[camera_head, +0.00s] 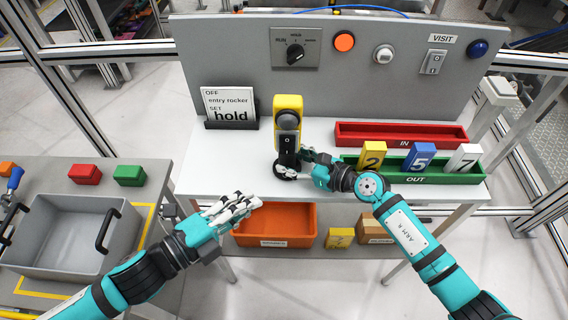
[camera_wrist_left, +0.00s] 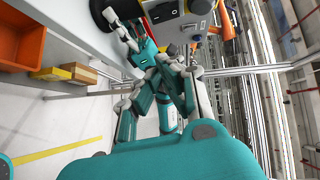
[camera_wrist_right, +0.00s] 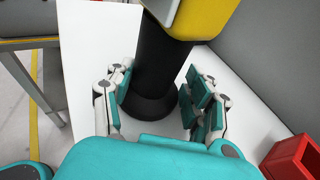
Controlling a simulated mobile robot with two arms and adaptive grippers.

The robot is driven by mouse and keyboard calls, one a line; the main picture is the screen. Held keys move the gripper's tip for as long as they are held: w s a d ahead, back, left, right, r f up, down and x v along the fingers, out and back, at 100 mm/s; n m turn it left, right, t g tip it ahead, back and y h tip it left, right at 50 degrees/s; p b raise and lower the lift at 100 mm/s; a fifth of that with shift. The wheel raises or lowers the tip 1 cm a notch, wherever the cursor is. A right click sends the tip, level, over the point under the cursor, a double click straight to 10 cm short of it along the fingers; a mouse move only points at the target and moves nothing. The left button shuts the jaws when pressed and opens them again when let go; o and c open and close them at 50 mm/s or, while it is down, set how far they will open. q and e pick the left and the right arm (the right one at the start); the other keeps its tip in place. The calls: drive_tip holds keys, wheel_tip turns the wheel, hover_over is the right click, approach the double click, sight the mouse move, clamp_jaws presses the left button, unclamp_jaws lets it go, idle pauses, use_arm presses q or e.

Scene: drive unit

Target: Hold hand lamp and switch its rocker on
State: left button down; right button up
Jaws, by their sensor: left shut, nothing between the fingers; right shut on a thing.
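The hand lamp (camera_head: 288,110) stands upright on the white table, with a yellow head and a black handle (camera_wrist_right: 163,60) on a round black foot. A dark rocker (camera_head: 287,142) with white markings faces me below the lens; I cannot tell which way it is tipped. The lamp's yellow body and rocker also show at the top of the left wrist view (camera_wrist_left: 172,12). My right gripper (camera_wrist_right: 157,92) is shut on the handle, fingers on both sides, low near the foot. My left gripper (camera_head: 248,204) is shut and empty, before the table edge, lower left of the lamp.
A card (camera_head: 230,104) reading "hold" stands left of the lamp. A red IN tray (camera_head: 400,141) and green OUT tray (camera_head: 440,178) with numbered blocks lie right. A grey panel (camera_head: 220,60) with switches rises behind. An orange bin (camera_head: 275,228) sits below; a grey crate (camera_head: 60,270) stands left.

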drive_tip(key=shift+f, duration=0.1)
use_arm(q)
drive_tip(key=w+a+x, duration=0.2)
drive_tip(key=x, duration=1)
drive_tip(key=shift+w+d+f, duration=0.15)
drive_tip(key=shift+d, duration=0.05)
drive_tip(key=s+a+f, duration=0.2)
drive_tip(key=s+a, duration=0.5)
drive_tip(key=s, duration=0.3)
drive_tip(key=shift+h, duration=0.3)
drive_tip(key=shift+s, duration=0.1)
